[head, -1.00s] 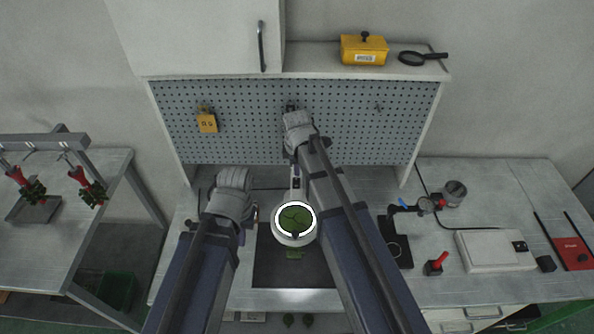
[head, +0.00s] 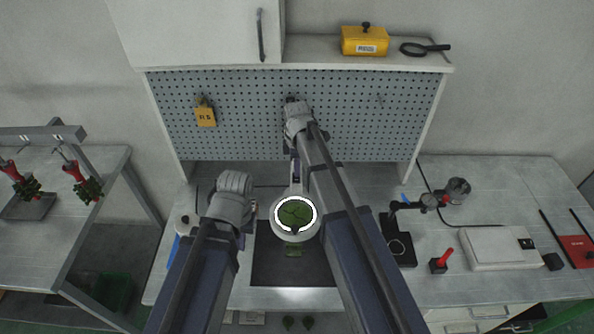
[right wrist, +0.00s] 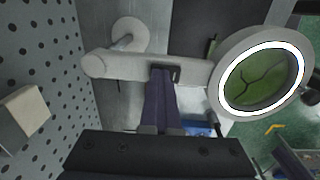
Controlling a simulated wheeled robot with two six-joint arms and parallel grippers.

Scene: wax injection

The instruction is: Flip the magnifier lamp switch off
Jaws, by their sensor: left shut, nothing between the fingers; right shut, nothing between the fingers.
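The magnifier lamp (head: 296,218) stands over the dark mat, its ring glowing white around a green-looking lens. The lit ring (right wrist: 262,78) fills the right side of the right wrist view, with its pale arm running left. A dark-framed switch (right wrist: 176,71) sits on that arm. My right gripper (right wrist: 163,72) is shut and empty, its fingertips right at the switch; I cannot tell whether they touch it. In the head view my right gripper (head: 295,178) reaches down to the lamp arm. My left gripper (head: 244,222) is shut and empty, left of the lamp, its tips partly hidden.
A pegboard (head: 240,115) stands behind the lamp, with a yellow padlock-like tag (head: 205,116) on it. A dark mat (head: 285,268) lies under the lamp.

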